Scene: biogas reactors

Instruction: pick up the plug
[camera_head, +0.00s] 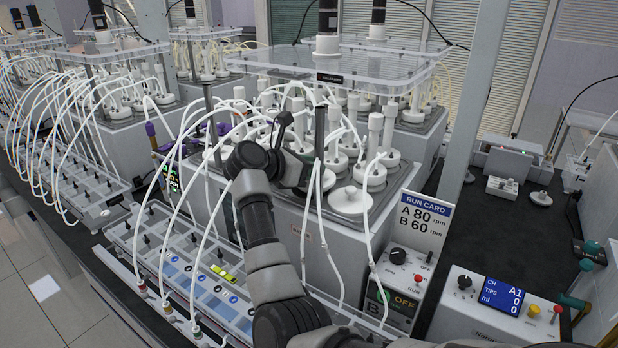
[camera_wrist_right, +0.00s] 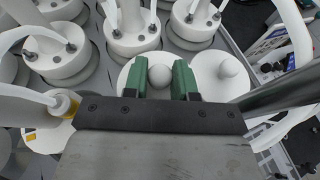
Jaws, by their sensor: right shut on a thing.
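A white plug (camera_wrist_right: 160,77), a round disc with a ball-shaped knob, is in the right wrist view. My right gripper (camera_wrist_right: 157,70) has its green fingers on either side of the knob and is shut on it. The disc sits at the level of the reactor top; whether it is lifted cannot be told. A second, similar white knobbed disc (camera_wrist_right: 225,70) lies beside it on the right and also shows in the head view (camera_head: 350,201). In the head view, my dark right arm reaches over the reactor and its own wrist hides the fingertips. My left gripper is not in view.
White capped vessels (camera_wrist_right: 131,35) with tubes crowd close to the gripper. A metal post (camera_wrist_right: 280,93) stands to the right. A clear plate (camera_head: 338,68) hangs over the reactor. A run card (camera_head: 424,220) and control boxes stand at the right.

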